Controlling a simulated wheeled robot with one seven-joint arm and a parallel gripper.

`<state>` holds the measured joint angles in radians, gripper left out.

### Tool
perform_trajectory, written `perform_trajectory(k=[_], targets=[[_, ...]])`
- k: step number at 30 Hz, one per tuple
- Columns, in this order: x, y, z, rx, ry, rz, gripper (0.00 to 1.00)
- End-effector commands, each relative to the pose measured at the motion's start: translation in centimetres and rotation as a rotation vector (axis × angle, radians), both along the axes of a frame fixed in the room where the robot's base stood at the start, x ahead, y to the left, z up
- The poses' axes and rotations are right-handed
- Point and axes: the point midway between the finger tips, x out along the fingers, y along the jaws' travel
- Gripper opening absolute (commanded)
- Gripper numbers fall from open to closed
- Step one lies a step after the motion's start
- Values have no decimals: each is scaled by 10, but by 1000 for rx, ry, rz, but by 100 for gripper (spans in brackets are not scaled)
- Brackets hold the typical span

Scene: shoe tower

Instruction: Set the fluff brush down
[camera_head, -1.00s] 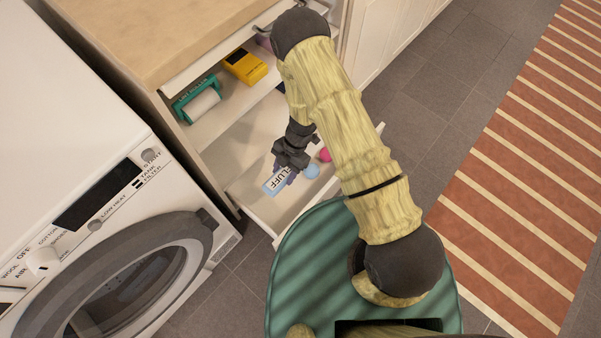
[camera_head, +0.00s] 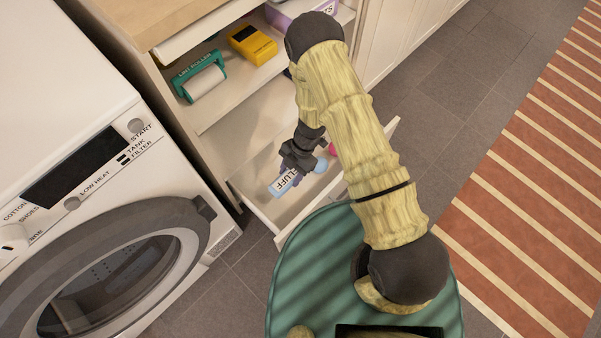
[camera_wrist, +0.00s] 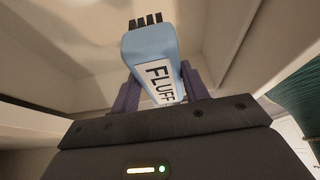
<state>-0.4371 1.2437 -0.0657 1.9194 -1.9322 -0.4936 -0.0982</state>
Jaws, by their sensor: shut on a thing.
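The fluff brush (camera_wrist: 152,55) is a light blue block with a white "FLUFF" label and dark bristles at its far end. It also shows in the head view (camera_head: 286,182), over the open drawer (camera_head: 262,215). My gripper (camera_wrist: 158,92) is shut on the brush, with one purple finger on each side of it. In the head view my gripper (camera_head: 290,165) is low at the drawer. I cannot tell whether the brush touches the drawer floor. The upper part of the brush is partly hidden by my gripper there.
A blue ball (camera_head: 321,165) and a pink ball (camera_head: 333,150) are just right of my gripper. A green lint roller (camera_head: 203,80) and a yellow box (camera_head: 252,45) sit on the shelf above. A white washing machine (camera_head: 60,120) stands at left.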

Motion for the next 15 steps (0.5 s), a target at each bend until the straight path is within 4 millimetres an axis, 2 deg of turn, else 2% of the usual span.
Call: perform_trajectory(k=[1, 6, 15], targets=[[-1, -1, -14, -1, 2, -1, 9], [-1, 0, -39, 1, 2, 0, 9], [0, 0, -39, 0, 1, 0, 9]])
